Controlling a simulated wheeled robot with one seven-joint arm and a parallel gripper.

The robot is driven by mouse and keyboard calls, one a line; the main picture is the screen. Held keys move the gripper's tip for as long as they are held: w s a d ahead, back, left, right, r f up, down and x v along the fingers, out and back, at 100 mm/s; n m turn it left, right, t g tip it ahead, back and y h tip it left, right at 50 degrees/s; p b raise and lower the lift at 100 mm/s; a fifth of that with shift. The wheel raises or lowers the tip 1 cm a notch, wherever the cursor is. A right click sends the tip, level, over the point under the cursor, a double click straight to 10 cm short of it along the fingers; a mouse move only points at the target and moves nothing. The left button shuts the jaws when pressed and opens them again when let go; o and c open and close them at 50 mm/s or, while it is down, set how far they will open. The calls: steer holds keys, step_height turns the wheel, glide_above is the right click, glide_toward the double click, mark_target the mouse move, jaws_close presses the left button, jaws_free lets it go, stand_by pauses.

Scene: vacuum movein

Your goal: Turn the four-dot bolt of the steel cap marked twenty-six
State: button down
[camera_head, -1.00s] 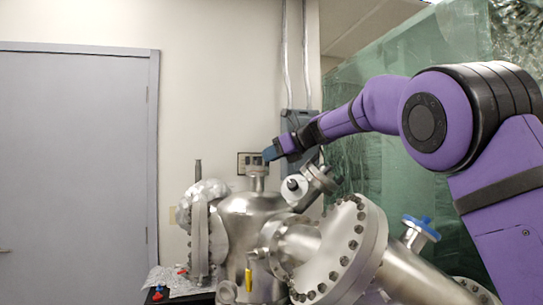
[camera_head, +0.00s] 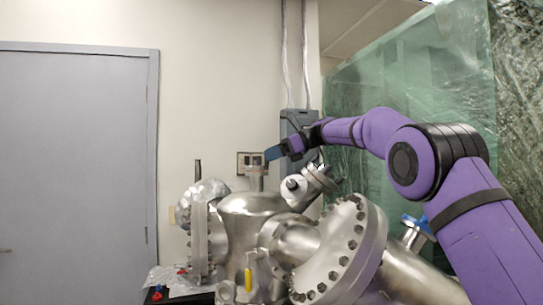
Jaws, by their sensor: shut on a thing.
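A steel chamber (camera_head: 250,215) stands in the middle, with a short neck and a steel cap (camera_head: 256,168) on top. The marking twenty-six and the bolt dots are too small to read. My gripper (camera_head: 268,154) reaches in from the right, tilted down, with its blue end at the right edge of the cap. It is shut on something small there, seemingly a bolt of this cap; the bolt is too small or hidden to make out.
A domed flange (camera_head: 205,235) is at left, a blue-topped port (camera_head: 417,224) at right. Green sheeting (camera_head: 400,90) hangs behind my arm.

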steer(key=shift+n+g, duration=0.3)
steer(key=shift+g, duration=0.1)
steer(key=c, duration=1.1)
jaws_free()
steer(key=v, duration=1.1)
steer(key=shift+c, duration=0.5)
